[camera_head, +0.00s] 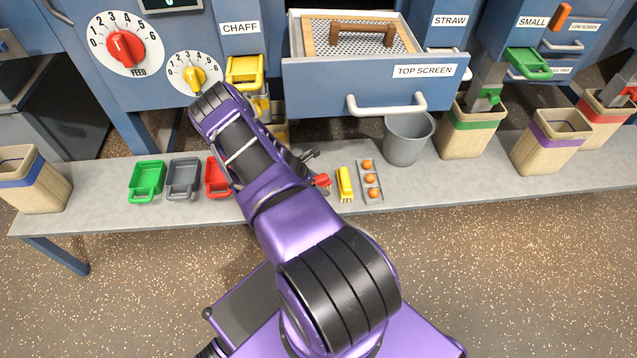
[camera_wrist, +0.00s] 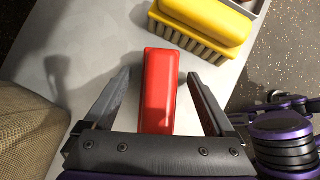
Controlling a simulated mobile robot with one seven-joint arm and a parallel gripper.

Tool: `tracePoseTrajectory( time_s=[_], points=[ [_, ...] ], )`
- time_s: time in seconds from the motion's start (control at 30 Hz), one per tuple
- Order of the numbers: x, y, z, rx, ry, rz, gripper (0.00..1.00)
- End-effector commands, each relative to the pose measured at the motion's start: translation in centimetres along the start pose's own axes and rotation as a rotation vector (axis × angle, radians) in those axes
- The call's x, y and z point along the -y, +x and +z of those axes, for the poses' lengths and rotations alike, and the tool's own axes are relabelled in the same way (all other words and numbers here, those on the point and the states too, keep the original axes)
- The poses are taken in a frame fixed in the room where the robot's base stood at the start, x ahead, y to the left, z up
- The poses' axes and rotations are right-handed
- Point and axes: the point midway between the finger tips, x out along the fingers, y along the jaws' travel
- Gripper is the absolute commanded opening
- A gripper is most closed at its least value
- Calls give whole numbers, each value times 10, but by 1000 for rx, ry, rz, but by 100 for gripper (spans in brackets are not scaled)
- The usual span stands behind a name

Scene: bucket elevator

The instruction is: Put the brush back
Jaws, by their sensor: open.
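The yellow brush (camera_head: 345,184) lies on the grey bench between my gripper and a small tray of orange balls. My gripper (camera_wrist: 158,76) is open. Its two fingers stand either side of a red block (camera_wrist: 158,95), with a visible gap on each side. The red block also shows in the head view (camera_head: 322,181), just left of the brush; my arm partly hides the area around it.
The small tray (camera_head: 362,196) is right of the brush. A grey bucket (camera_head: 407,140) stands behind it. Green (camera_head: 146,181), grey (camera_head: 183,178) and red (camera_head: 215,178) scoops lie left. The top screen drawer (camera_head: 335,82) is open above the bench. Sacks stand at both sides.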

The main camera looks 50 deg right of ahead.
Motion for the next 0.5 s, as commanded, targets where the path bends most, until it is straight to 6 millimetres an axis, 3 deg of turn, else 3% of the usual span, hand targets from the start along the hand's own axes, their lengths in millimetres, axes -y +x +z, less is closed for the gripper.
tracePoseTrajectory(
  time_s=[0.17, 0.5],
  points=[
    [-1, -17, 2, 0, 0, 2, 89],
    [-1, -89, 2, -1, -1, 2, 89]
  ],
)
